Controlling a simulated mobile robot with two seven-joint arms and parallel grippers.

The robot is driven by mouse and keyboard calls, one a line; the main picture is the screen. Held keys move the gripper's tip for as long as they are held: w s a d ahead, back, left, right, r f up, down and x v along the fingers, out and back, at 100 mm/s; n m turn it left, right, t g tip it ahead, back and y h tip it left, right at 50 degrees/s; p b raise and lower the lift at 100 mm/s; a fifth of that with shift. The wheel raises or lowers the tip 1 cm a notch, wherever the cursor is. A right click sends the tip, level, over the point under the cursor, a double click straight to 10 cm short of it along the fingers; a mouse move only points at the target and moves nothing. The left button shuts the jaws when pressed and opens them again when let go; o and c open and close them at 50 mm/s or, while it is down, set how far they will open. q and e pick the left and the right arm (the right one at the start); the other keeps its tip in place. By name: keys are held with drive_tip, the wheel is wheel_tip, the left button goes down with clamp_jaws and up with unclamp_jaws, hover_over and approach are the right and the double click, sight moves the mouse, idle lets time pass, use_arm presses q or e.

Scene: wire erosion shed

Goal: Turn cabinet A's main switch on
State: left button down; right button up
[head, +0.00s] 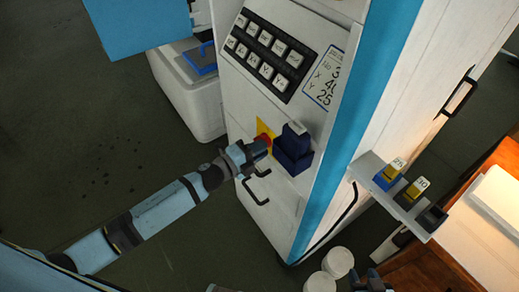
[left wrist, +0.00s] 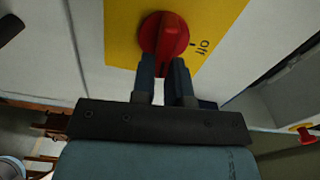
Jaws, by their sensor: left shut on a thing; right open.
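Cabinet A's main switch is a red rotary knob (left wrist: 163,38) on a yellow plate (left wrist: 122,30). An "off" label with a small mark shows to the right of the knob in the left wrist view. In the head view the red knob (head: 264,140) shows at the tip of my left gripper (head: 254,149), on the front of the white cabinet (head: 240,85). In the left wrist view my left gripper (left wrist: 165,78) has its fingers closed on the knob's grip bar, which is partly hidden between them. My right gripper (head: 370,283) shows at the bottom edge, mostly cut off.
A dark blue block (head: 293,150) sits right beside the switch. A black handle (head: 257,188) is below it and a keypad (head: 265,50) above. A shelf (head: 375,190) with small coloured blocks juts out at the right. Open floor (head: 100,160) lies at the left.

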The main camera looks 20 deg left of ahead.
use_arm(q)
drive_tip(key=shift+f+m, duration=0.1)
drive_tip(key=shift+m, duration=0.5)
drive_tip(key=c, duration=1.1)
unclamp_jaws()
drive_tip(key=shift+s, duration=0.1)
drive_tip(key=b+v, duration=0.2)
drive_tip(key=v, duration=1.1)
drive_tip(key=shift+s+a, duration=0.25)
